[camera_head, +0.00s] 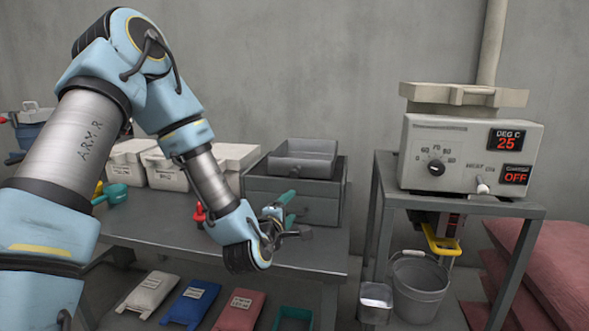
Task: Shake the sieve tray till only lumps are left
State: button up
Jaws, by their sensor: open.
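A grey tray (303,163) with raised sides, which looks like the sieve tray, sits on top of a dark grey box (294,205) on the bench. Its inside looks grey; I cannot make out any mesh, powder or lumps in it. My gripper (288,218) is open in front of the box, below and a little left of the tray, and apart from the tray. A green handle-like piece (285,198) shows right beside the fingers; I cannot tell whether it touches them. My gripper and wrist hide part of the box's front.
White lidded boxes (165,170) and a green scoop (112,193) stand on the bench (190,238) at left. A heater unit (465,155) reading 25 and OFF stands on a right-hand stand. Below are a bucket (420,288), a metal tin (375,302) and several bags (238,310).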

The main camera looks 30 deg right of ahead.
jog(key=n, duration=0.4)
jog(key=n+t+p, duration=0.1)
jog(key=n+p, duration=0.1)
jog(key=n, duration=1)
send_near(293, 174)
jog(key=shift+h, duration=0.4)
jog(key=p+x, duration=0.1)
jog(key=x, duration=0.2)
jog(key=p+x, duration=0.1)
jog(key=x, duration=0.3)
jog(key=p+x, duration=0.1)
jog(key=x, duration=0.3)
jog(key=shift+w+f, duration=0.1)
jog(key=shift+f, duration=0.2)
grip_shut()
